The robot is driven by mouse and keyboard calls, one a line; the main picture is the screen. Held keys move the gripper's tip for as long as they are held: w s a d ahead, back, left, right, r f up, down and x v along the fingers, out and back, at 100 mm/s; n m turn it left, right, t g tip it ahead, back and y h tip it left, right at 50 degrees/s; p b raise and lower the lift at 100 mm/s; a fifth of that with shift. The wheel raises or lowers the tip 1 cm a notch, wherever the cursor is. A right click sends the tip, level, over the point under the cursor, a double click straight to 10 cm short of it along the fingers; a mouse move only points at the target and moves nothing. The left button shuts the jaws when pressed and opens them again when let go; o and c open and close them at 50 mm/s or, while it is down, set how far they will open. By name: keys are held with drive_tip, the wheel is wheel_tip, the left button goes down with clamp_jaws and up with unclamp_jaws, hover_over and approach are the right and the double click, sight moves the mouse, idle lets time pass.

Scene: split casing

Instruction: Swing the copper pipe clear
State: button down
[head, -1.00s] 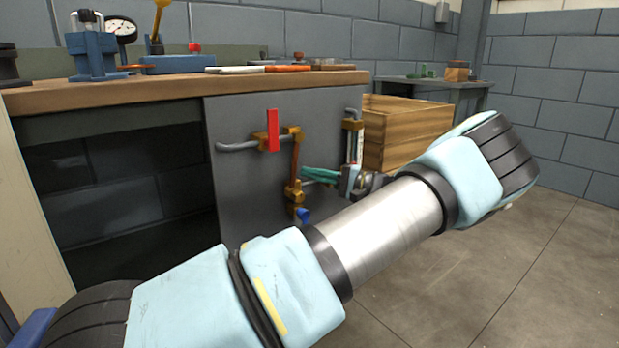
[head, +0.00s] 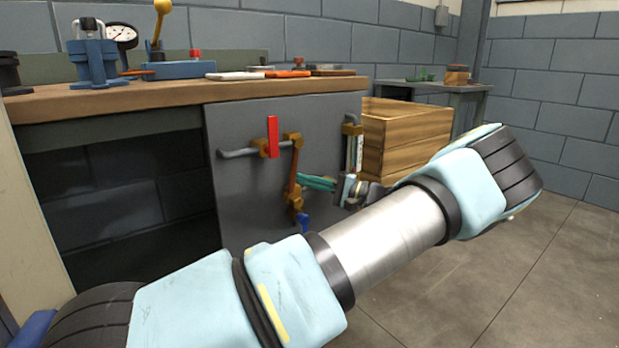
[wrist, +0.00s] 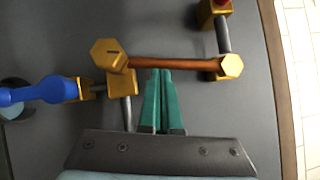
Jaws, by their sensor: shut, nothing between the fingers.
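The copper pipe (head: 293,172) runs roughly upright on the grey panel, between a brass fitting at its top and another at its bottom. In the wrist view the copper pipe (wrist: 180,63) lies across the picture, with a hexagonal brass end (wrist: 109,55) on the left and another brass end (wrist: 230,67) on the right. My gripper (head: 304,182) is to the right of the pipe in the head view. Its teal fingers (wrist: 160,72) are together and empty, with their tips at the pipe's near edge. I cannot tell whether they touch it.
A red handle (head: 273,137) sits on the grey pipe to the upper left. A blue handle (wrist: 45,93) is near the pipe's lower end. The grey panel (head: 235,185) is behind.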

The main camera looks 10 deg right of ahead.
drive_tip(key=shift+a, duration=0.15)
drive_tip(key=a+m+p, duration=0.1)
drive_tip(key=p, duration=0.1)
drive_tip(key=s+a+m+t+p, duration=0.1)
drive_tip(key=p, duration=0.1)
drive_tip(key=a+m+t+y+p, duration=0.1)
drive_tip(key=m+p, duration=0.1)
drive_tip(key=shift+s+r, duration=0.25)
drive_tip(key=shift+r, duration=0.15)
drive_tip(key=m+t+p, duration=0.1)
drive_tip(key=a+m+t+p, duration=0.1)
drive_tip(key=m+p, duration=0.1)
drive_tip(key=s+a+m+t+p, duration=0.1)
drive_tip(key=m, duration=0.1)
drive_tip(key=shift+s+a+r, duration=0.1)
drive_tip(key=shift+a+r, duration=0.15)
drive_tip(key=shift+r, duration=0.1)
drive_tip(key=shift+f, duration=0.15)
